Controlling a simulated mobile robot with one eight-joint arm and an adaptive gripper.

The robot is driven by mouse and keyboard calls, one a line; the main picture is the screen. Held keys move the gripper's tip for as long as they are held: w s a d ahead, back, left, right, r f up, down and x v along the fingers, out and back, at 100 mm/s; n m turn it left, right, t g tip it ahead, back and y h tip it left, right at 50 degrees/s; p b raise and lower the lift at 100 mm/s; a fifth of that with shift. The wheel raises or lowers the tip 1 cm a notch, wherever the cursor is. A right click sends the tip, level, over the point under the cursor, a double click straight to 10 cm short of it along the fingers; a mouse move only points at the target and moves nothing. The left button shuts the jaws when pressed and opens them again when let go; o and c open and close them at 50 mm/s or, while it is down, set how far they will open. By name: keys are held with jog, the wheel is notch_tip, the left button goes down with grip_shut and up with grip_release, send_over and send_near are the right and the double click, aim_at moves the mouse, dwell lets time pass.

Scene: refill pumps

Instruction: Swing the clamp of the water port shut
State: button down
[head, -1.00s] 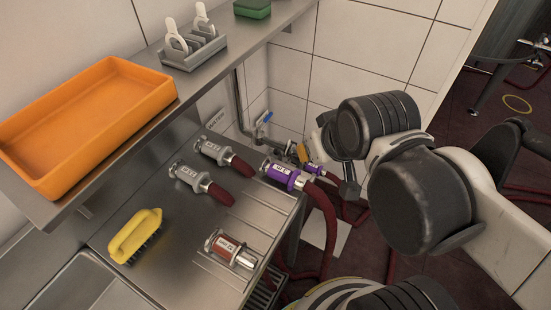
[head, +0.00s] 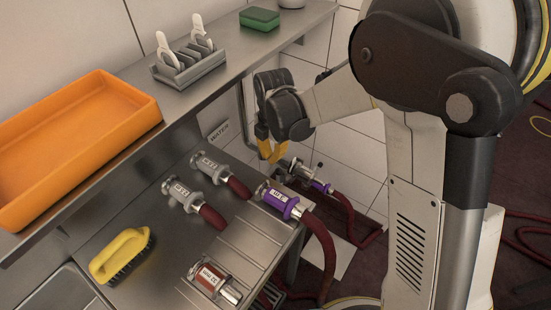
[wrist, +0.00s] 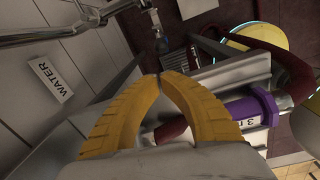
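My gripper (head: 272,158) points down beside the wall, just left of and above the water port (head: 299,170). In the wrist view, the yellow fingertips of my gripper (wrist: 161,75) meet with nothing seen between them. A purple coupling (head: 322,186) with a dark red hose is at the port. A thin lever with a dark knob (head: 319,166) stands up by it; I cannot tell surely whether it is the clamp or how far it is swung. The WATER label (head: 219,132) is on the wall, and also shows in the wrist view (wrist: 50,81).
A second purple coupling (head: 279,203) lies on the drainboard's right edge, its hose hanging down. Two grey couplings (head: 184,194), a red one (head: 211,279) and a yellow brush (head: 120,254) lie nearby. A shelf with an orange tray (head: 75,165) overhangs the left.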

aim_at(283, 176)
notch_tip(283, 176, down, 10)
jog(key=b, duration=0.4)
jog(key=shift+w+a, duration=0.25)
jog(key=shift+r, duration=0.15)
